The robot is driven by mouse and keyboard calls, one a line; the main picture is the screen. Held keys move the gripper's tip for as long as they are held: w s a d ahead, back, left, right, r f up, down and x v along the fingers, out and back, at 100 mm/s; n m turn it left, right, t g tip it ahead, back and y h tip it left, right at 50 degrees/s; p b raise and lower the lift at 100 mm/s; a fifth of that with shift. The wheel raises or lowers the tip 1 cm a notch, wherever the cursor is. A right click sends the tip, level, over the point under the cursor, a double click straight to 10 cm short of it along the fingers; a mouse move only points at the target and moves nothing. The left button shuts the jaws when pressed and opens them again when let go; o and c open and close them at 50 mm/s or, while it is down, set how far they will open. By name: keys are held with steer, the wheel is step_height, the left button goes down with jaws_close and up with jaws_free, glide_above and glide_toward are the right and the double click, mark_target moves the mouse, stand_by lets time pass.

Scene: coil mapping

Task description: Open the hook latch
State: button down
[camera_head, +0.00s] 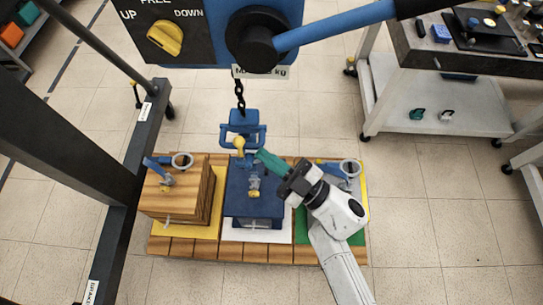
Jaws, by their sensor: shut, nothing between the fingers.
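A blue hook block (243,126) hangs from a dark chain (240,97) at the centre of the head view. A small yellow part, which looks like the hook latch (239,145), shows at its lower left side. Whether the latch is open is too small to tell. My gripper (261,156) has teal fingers, shut and empty. It comes in from the lower right, with its tips just right of and slightly below the yellow part. I cannot tell if they touch it. The hook's lower part is partly hidden by the fingers.
Below the hook, a dark blue load (237,195) with a yellow fitting (254,184) stands on a wooden pallet (190,247). A wooden load (170,197) is at left; a grey load is partly behind my arm. A blue hoist box (215,30) hangs above. A dark post stands left.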

steer(key=b+v, duration=0.2)
steer(key=v, duration=0.8)
steer(key=shift+s+d+r, duration=0.15)
steer(key=shift+s+d, duration=0.1)
steer(key=shift+s, duration=0.15)
